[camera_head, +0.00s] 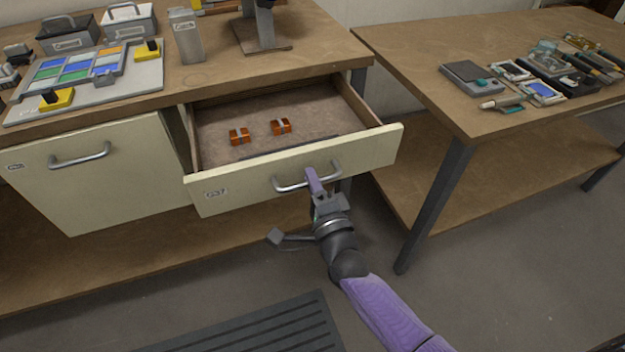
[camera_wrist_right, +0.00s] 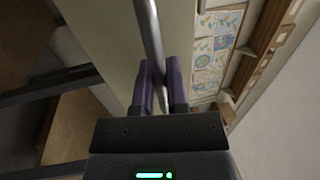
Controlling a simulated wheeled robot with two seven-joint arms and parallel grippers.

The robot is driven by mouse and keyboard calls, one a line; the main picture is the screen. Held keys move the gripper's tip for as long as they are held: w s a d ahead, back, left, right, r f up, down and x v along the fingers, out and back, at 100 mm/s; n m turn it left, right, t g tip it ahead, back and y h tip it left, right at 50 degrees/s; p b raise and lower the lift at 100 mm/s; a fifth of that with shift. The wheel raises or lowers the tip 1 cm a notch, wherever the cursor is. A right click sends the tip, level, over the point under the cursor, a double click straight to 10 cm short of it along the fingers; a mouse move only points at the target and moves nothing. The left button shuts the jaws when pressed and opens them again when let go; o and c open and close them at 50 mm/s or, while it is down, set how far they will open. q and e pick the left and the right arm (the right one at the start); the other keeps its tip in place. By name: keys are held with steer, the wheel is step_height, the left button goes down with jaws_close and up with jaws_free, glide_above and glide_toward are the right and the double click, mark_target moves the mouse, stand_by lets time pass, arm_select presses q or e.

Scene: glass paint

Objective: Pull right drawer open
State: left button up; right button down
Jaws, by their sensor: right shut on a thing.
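The right drawer (camera_head: 290,165) is pulled out from under the workbench, and its inside shows. Two small orange blocks (camera_head: 239,136) lie on its floor. My right gripper (camera_head: 314,182) is at the drawer's front, shut on the metal bar handle (camera_head: 290,187) near its right end. In the right wrist view the handle (camera_wrist_right: 151,35) runs between the two purple fingers of the gripper (camera_wrist_right: 161,82). My left gripper does not show in either view.
The left drawer (camera_head: 90,170) is beside it, its front standing less far out. A second table (camera_head: 430,70) with tools and small devices stands at the right, its dark leg (camera_head: 438,205) near my right arm. A ribbed dark mat (camera_head: 250,330) lies on the floor.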

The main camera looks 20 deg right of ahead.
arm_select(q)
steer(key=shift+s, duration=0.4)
arm_select(e)
steer(key=shift+s, duration=0.35)
steer(key=c, duration=0.7)
jaws_free()
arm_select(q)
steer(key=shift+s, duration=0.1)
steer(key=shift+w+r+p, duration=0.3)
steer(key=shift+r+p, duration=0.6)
arm_select(e)
steer(key=s+f, duration=0.2)
steer(key=s, duration=0.7)
steer(key=shift+s+d, duration=0.2)
steer(key=shift+s, duration=0.1)
